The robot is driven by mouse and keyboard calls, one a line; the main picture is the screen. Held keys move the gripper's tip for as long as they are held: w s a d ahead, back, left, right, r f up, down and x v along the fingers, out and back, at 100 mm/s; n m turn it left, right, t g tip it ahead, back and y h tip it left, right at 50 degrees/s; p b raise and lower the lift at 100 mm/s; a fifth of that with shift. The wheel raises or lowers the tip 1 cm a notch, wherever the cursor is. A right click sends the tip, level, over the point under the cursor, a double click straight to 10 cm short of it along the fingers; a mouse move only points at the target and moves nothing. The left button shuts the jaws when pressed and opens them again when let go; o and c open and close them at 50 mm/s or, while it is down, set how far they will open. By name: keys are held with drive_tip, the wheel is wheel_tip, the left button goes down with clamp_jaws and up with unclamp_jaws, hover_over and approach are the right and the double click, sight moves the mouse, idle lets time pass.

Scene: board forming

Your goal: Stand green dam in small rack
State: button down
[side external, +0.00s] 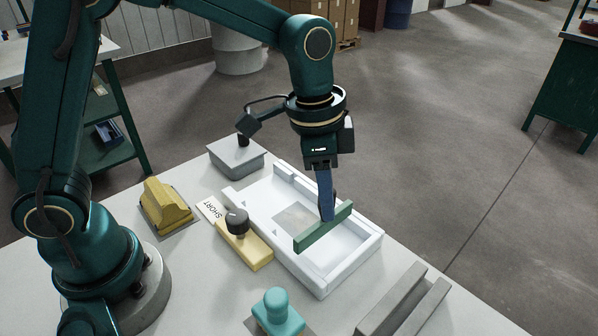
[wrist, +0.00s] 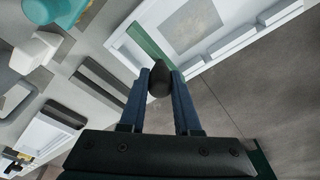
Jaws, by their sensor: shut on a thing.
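The green dam (side external: 323,226) is a long flat bar. In the side view it lies across the near right part of the white tray, and I cannot tell whether it touches the tray. It also shows in the wrist view (wrist: 149,42), just beyond my fingertips. My gripper (side external: 327,207) has its blue fingers shut on the dam's dark knob (wrist: 160,80). A grey slotted holder (side external: 404,303), which looks like the small rack, stands at the table's near right edge, apart from the dam. Its slot looks empty; its near end is cut off in the side view.
The white tray (side external: 358,259) has raised walls and a grey patch (side external: 293,217) inside. A yellow block with a dark knob (side external: 247,249), a teal-handled tool (side external: 278,312), a yellow piece (side external: 165,204) and a grey knobbed block (side external: 236,158) stand around it.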

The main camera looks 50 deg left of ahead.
drive_tip(key=shift+d, duration=0.1)
idle(0.3)
drive_tip(key=d, duration=1.6)
idle(0.8)
idle(0.5)
drive_tip(key=shift+f, duration=1.8)
idle(0.7)
drive_tip(key=c, duration=0.5)
unclamp_jaws()
drive_tip(key=shift+c, duration=0.2)
drive_tip(key=shift+s+a+r, duration=0.15)
drive_tip(key=shift+a+r, duration=0.05)
drive_tip(key=shift+r, duration=1.05)
drive_tip(key=shift+s+a+r, duration=0.15)
drive_tip(key=shift+r, duration=1.1)
